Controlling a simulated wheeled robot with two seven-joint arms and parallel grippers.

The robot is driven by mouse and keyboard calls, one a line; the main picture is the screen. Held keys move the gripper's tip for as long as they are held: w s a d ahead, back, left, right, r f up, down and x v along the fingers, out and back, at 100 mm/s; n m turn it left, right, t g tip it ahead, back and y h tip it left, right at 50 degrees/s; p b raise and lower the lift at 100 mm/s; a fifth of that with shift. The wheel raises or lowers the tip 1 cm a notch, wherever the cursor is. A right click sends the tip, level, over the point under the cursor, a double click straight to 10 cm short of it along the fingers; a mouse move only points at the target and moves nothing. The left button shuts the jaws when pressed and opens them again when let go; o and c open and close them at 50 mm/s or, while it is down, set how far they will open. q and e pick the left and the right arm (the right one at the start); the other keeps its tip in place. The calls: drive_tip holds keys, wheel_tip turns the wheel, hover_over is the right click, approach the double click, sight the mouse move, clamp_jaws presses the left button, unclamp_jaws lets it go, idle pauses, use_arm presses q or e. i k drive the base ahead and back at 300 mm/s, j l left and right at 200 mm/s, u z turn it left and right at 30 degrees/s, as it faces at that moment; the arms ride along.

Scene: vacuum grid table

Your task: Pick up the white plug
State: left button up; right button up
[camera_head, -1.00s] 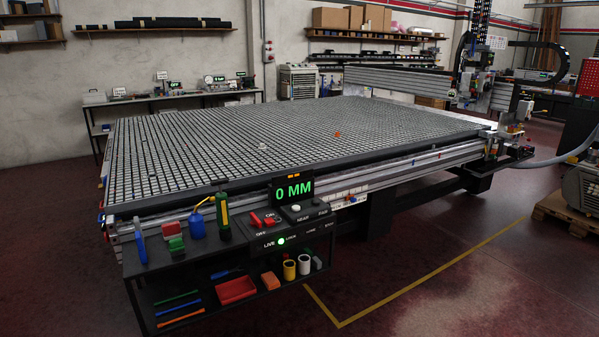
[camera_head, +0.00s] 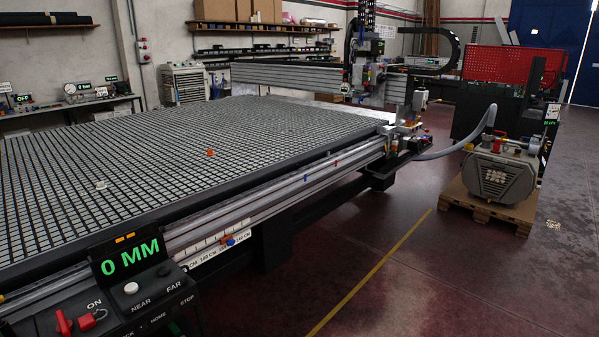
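A small white piece, which looks like the white plug (camera_head: 101,186), sits on the grey grid top of the vacuum table (camera_head: 150,150), near its front edge at the left of the head view. It is too small to show its shape or how it is seated. Neither of my grippers is in view.
An orange plug (camera_head: 210,152) sits farther back on the grid. A control box (camera_head: 150,295) with a "0 MM" display (camera_head: 130,257) stands at the table's front left. A pump (camera_head: 500,175) rests on a pallet (camera_head: 485,210) at right. The red floor (camera_head: 440,280) at front right is clear.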

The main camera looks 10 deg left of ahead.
sight(100, 185)
drive_tip(key=i+l+u, duration=0.1)
drive_tip(key=i+u, duration=0.25)
drive_tip(key=i, duration=0.15)
drive_tip(key=i+l+u, duration=0.25)
drive_tip(key=i+u, duration=0.15)
drive_tip(key=i, duration=0.1)
